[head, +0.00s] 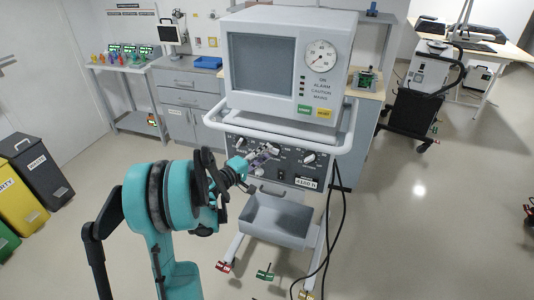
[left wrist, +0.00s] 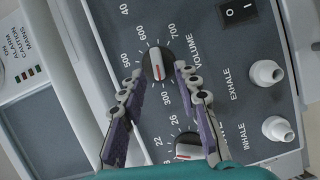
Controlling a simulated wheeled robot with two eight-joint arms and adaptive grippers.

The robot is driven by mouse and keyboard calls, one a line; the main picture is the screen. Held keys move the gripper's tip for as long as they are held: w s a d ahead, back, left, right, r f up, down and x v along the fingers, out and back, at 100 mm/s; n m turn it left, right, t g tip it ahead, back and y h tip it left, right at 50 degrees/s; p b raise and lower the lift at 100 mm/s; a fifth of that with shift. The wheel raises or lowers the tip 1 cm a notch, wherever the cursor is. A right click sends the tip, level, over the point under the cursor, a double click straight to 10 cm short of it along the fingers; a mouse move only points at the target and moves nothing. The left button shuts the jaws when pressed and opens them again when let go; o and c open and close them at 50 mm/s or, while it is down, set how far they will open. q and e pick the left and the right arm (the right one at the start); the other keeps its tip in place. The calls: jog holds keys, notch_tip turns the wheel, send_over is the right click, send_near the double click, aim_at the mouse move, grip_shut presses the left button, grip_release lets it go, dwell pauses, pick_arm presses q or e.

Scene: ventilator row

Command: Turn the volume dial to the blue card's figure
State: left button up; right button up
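The volume dial (left wrist: 158,67) is a dark round knob with a pale grip bar and a red mark, on the grey control panel. The red mark lies on the side toward the 300 figure; I cannot read its exact setting. My left gripper (left wrist: 159,76) is open, with one fingertip on each side of the dial. I cannot tell whether the fingers touch it. In the head view the left gripper (head: 262,157) is in front of the panel (head: 233,153) and partly covers its dials. I cannot make out a blue card. My right gripper is not in view.
A white push rail (head: 270,136) crosses just over the panel. In the wrist view, a second dial (left wrist: 188,147), a switch (left wrist: 238,12) and two ports (left wrist: 267,73) are nearby.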

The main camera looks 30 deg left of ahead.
pick_arm(q)
jog(key=v, duration=1)
jog(key=shift+s, duration=0.25)
jog(key=shift+d, duration=0.1)
jog(key=s+d+f+m+g, duration=0.15)
jog(key=d+m+g, duration=0.25)
jog(key=d, duration=0.6)
jog(key=s+d+f+m+g, duration=0.1)
jog(key=s+d+m+g, duration=0.15)
jog(key=d, duration=0.75)
jog(key=s+d+m+g+y, duration=0.1)
jog(key=s+d+m, duration=0.1)
jog(key=s+m, duration=0.2)
jog(key=s+d+f+m+g+y, duration=0.1)
jog(key=s+d+m+g+y, duration=0.1)
jog(key=s, duration=0.6)
jog(key=shift+s+d+f+m, duration=0.3)
jog(key=shift+d+m, duration=0.3)
jog(key=shift+m, duration=0.25)
